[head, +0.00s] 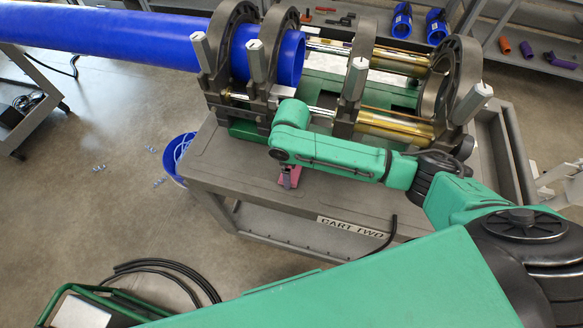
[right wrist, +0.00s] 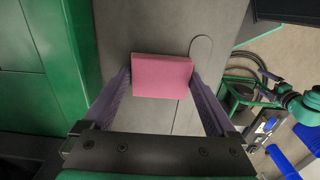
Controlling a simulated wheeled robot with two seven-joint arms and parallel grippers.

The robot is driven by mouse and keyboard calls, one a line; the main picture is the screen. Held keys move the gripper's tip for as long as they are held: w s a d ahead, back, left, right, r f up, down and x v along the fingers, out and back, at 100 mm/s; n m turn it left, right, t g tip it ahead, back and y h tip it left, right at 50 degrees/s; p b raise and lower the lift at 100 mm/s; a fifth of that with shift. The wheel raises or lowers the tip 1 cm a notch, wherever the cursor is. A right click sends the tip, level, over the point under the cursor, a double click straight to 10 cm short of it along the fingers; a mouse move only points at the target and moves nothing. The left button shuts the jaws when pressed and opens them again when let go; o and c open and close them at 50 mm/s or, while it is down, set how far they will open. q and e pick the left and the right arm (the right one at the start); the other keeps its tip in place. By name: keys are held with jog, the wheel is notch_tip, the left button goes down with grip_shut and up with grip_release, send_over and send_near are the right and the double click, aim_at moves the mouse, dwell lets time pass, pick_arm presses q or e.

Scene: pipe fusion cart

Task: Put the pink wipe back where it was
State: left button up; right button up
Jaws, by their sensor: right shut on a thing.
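The pink wipe (right wrist: 161,76) is a flat pink block between the two fingers of my right gripper (right wrist: 165,85) in the right wrist view. The gripper is shut on it. In the head view my right gripper (head: 289,180) points down over the front part of the grey cart top (head: 235,165), with the pink wipe (head: 291,178) showing at its fingertips. I cannot tell whether the wipe touches the cart top. My left gripper is not in the head view.
The fusion machine's clamps (head: 352,80) stand behind my right arm, with a long blue pipe (head: 130,35) running in from the left. A blue bucket (head: 178,158) stands left of the cart. The cart top left of the gripper is clear.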

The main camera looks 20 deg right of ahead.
jog(key=shift+f, duration=0.15)
jog(key=o, duration=1)
jog(key=shift+c, duration=0.2)
notch_tip(320, 180, up, 12)
jog(key=shift+r+b, duration=0.2)
jog(key=shift+b, duration=0.1)
jog(key=shift+f, duration=0.1)
